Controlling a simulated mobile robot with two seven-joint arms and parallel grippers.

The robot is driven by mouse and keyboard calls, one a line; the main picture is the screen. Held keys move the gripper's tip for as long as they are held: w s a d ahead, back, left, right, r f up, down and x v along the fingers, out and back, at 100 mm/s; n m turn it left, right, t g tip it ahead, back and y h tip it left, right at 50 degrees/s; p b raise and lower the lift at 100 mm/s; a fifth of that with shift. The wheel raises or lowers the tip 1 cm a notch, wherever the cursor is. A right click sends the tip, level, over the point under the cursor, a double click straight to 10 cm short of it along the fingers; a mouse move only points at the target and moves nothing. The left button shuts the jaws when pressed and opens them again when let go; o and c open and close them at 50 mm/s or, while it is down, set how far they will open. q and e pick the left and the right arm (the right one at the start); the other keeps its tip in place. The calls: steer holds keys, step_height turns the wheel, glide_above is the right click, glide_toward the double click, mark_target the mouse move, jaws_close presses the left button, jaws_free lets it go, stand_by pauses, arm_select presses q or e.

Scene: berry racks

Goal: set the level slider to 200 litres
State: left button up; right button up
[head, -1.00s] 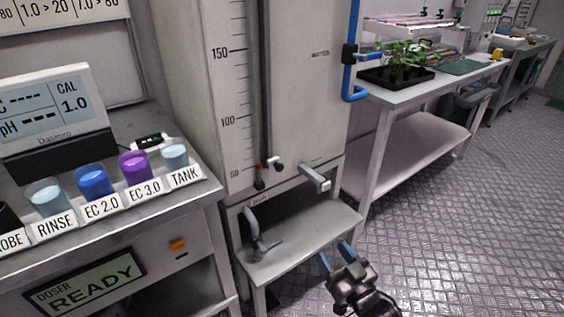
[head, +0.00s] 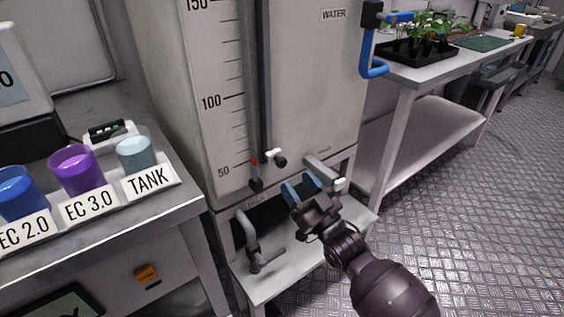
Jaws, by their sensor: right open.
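The water tank (head: 320,80) stands in the middle with a printed litre scale (head: 217,110) on its front; 50, 100 and 150 show. A dark vertical rail (head: 258,80) runs beside the scale. The 200 mark is out of view. My right gripper (head: 302,187) is open and empty, its blue fingertips below and right of the slider, apart from it. My left gripper is not in view.
A grey valve with a white end (head: 325,173) sticks out right beside my right gripper. A curved tap (head: 250,240) stands over the low shelf. A blue pipe (head: 374,60) runs at the tank's right edge. Labelled cups, such as TANK (head: 136,154), stand on the left bench.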

mark_target(284, 164)
steer(key=b+x, duration=0.1)
steer(key=x, duration=0.5)
steer(key=shift+f, duration=0.2)
steer(key=shift+w+a+r, duration=0.3)
steer(key=shift+w+r, duration=0.05)
steer(key=shift+w, duration=0.1)
steer(key=shift+c, duration=0.2)
